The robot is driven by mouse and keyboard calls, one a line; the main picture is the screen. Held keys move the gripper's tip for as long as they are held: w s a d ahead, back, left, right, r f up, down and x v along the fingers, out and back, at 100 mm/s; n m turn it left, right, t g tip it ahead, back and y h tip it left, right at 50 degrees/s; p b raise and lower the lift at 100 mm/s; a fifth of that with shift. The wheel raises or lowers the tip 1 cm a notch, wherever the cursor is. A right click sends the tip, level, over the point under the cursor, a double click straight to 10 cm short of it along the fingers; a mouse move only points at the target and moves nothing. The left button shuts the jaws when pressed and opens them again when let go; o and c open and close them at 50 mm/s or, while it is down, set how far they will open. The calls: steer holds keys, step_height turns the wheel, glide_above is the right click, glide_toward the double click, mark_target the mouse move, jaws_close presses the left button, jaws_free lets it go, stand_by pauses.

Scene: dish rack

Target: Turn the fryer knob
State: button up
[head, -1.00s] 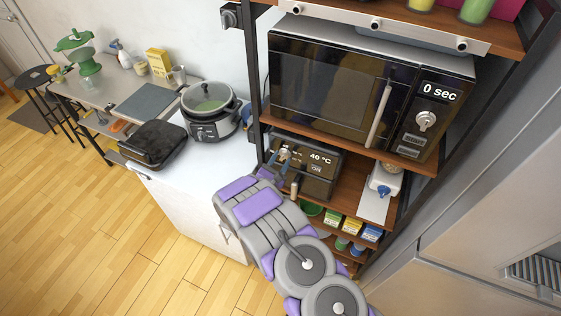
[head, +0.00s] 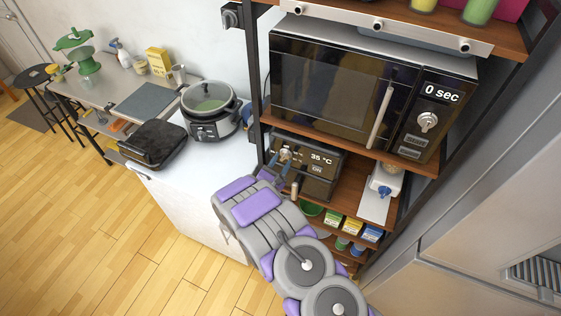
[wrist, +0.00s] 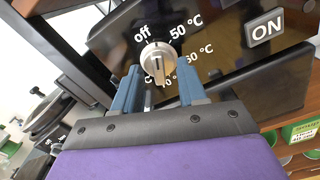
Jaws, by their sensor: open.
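The fryer (head: 318,170) is a dark box on the shelf below the microwave. Its display reads 35 °C and ON in the head view. The pale round knob (wrist: 157,62) shows in the wrist view, with "off" and temperature marks around it. My gripper (wrist: 158,82) is open, with its two blue fingers on either side of the knob's lower part. I cannot tell whether the fingers touch it. In the head view the knob (head: 285,154) is small, and my arm covers the area below it.
The microwave (head: 365,90) stands on the shelf above and reads 0 sec. A dark shelf post (head: 256,110) rises left of the fryer. A pot (head: 210,110) sits on the white counter at left. Small boxes (head: 352,229) stand on the shelf below.

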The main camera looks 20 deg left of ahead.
steer(key=shift+s+a, duration=0.15)
steer(key=shift+s, duration=0.6)
steer(key=shift+s, duration=0.1)
steer(key=shift+s+a+p, duration=0.2)
steer(key=shift+s+p, duration=0.55)
steer(key=shift+s, duration=2.15)
